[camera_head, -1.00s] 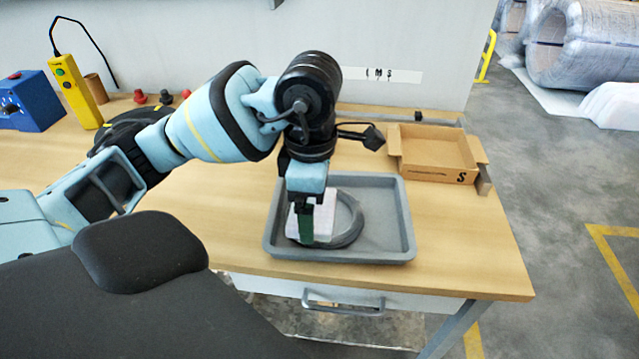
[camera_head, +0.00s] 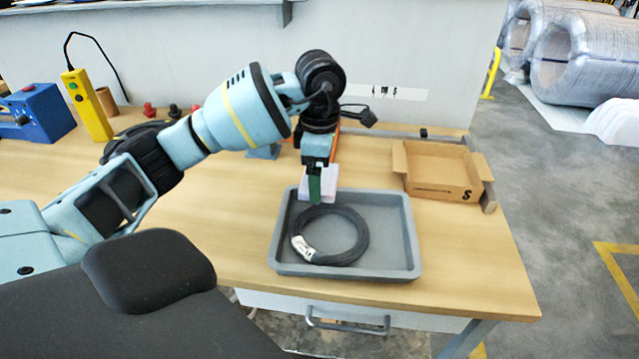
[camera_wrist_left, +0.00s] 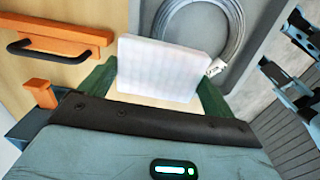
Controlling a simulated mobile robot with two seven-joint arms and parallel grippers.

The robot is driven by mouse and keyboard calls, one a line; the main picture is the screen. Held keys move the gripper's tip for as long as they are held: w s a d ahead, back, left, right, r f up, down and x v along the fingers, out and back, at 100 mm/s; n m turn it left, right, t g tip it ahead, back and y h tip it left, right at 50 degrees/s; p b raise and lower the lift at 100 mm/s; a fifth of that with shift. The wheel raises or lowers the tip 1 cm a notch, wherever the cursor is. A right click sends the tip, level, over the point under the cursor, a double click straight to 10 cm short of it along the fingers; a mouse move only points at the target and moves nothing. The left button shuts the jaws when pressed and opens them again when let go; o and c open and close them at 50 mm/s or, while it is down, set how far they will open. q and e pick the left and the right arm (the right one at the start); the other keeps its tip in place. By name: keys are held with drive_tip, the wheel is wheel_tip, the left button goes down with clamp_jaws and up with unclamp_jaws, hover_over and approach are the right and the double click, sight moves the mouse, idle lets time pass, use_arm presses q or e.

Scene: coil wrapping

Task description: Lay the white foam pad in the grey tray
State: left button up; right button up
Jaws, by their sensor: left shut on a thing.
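The white foam pad (camera_head: 330,180) is held in my left gripper (camera_head: 315,190), near the back left edge of the grey tray (camera_head: 398,274) in the head view. In the left wrist view the pad (camera_wrist_left: 158,68) stands up between the green fingertips of my left gripper (camera_wrist_left: 158,88). It appears raised above the table and tray rim; its exact height is hard to tell. A dark coil (camera_head: 362,240) with a white label lies flat in the left part of the tray. The coil (camera_wrist_left: 238,25) also shows behind the pad in the wrist view. My right gripper is out of view.
An open cardboard box (camera_head: 440,185) stands right of the tray. An orange tool with a dark handle (camera_wrist_left: 45,47) lies left of the pad in the wrist view. A blue device (camera_head: 40,115) and a yellow remote (camera_head: 88,105) stand at far left. The tray's right side is empty.

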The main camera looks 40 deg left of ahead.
use_arm(q)
wheel_tip(320, 180, down, 4)
drive_tip(key=shift+w+a+r, duration=0.1)
drive_tip(key=shift+r, duration=0.15)
drive_tip(key=shift+f, duration=0.4)
drive_tip(key=shift+f, duration=0.1)
drive_tip(key=o, duration=0.7)
